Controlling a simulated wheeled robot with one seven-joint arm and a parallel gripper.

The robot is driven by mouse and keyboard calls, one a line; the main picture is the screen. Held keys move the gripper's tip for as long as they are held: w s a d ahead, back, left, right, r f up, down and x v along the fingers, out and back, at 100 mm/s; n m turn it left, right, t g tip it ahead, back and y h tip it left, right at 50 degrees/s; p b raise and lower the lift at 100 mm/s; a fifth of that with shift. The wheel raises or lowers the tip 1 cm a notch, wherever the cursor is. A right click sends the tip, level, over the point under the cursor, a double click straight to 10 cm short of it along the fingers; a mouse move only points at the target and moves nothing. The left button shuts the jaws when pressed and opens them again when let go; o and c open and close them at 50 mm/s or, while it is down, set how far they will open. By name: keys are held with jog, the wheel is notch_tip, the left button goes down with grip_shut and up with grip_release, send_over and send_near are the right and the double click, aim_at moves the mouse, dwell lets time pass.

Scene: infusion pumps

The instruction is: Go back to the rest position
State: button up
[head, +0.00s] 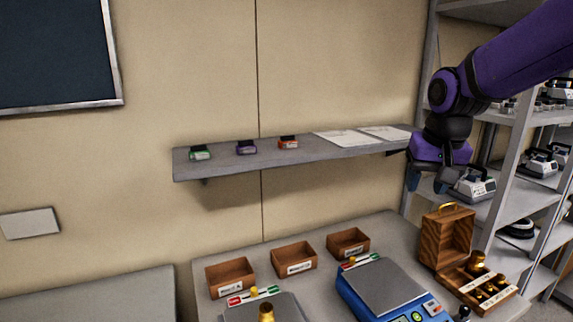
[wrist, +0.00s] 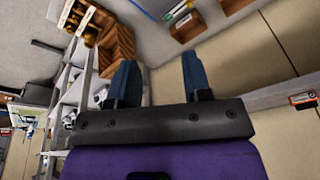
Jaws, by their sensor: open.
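My gripper (head: 427,183) hangs in the air at the right of the head view, fingers pointing down. It is above the right part of the table and in front of the metal rack. Its two blue fingers are apart with nothing between them, which also shows in the wrist view (wrist: 158,75). My purple arm reaches in from the upper right. The open wooden weight box (head: 447,238) stands on the table below and to the right of my gripper.
A wall shelf (head: 330,153) left of my gripper carries small green, purple and orange devices and papers. The table (head: 385,228) holds brown bins (head: 294,260) and a blue scale (head: 385,290). The rack (head: 512,190) with white pumps stands close on the right.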

jog(key=s+d+r+n+t, duration=0.1)
jog(key=s, duration=0.9)
jog(key=s+d+r+n+t, duration=0.1)
jog(key=s+d, duration=0.1)
jog(key=s, duration=0.9)
jog(key=shift+d+r, duration=0.25)
jog(key=shift+r, duration=0.15)
